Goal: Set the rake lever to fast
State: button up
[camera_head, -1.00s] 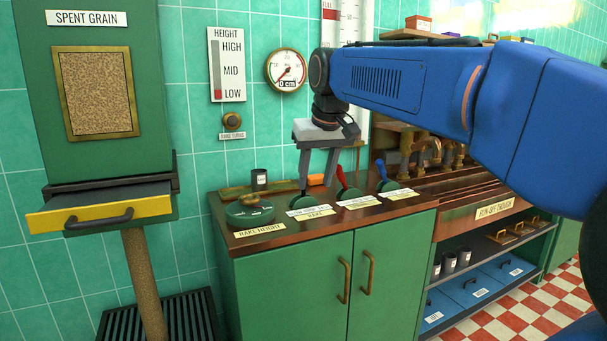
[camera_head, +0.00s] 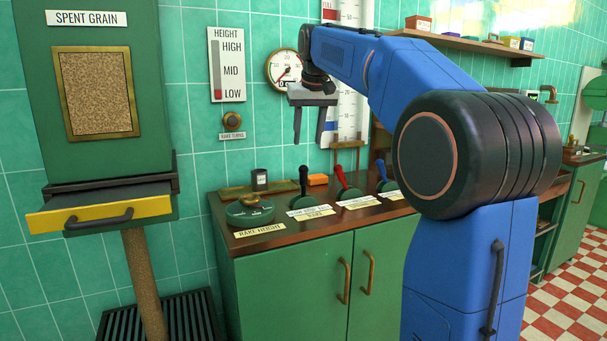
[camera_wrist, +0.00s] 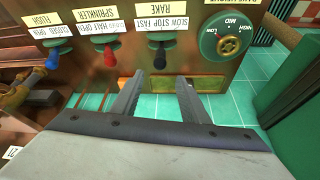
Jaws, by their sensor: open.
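The rake lever (camera_head: 303,178), with a black handle on a green round base, stands about upright on the counter. Its RAKE plate reads slow, stop, fast. In the wrist view, the rake lever (camera_wrist: 158,52) lies just beyond my fingertips, near the middle of its plate; I cannot tell its exact setting. My gripper (camera_head: 308,142) is open and empty, pointing down above the lever, apart from it. In the wrist view, the two fingers of my gripper (camera_wrist: 160,80) are spread with nothing between them.
To the right stand a red sprinkler lever (camera_head: 341,177) and a blue flush lever (camera_head: 382,170). The rake height dial (camera_head: 250,211) is at left. A gauge (camera_head: 285,70) hangs on the wall.

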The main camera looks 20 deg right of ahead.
aim_at(304, 167)
jog(key=x, duration=1.4)
jog(key=shift+w+f, duration=0.1)
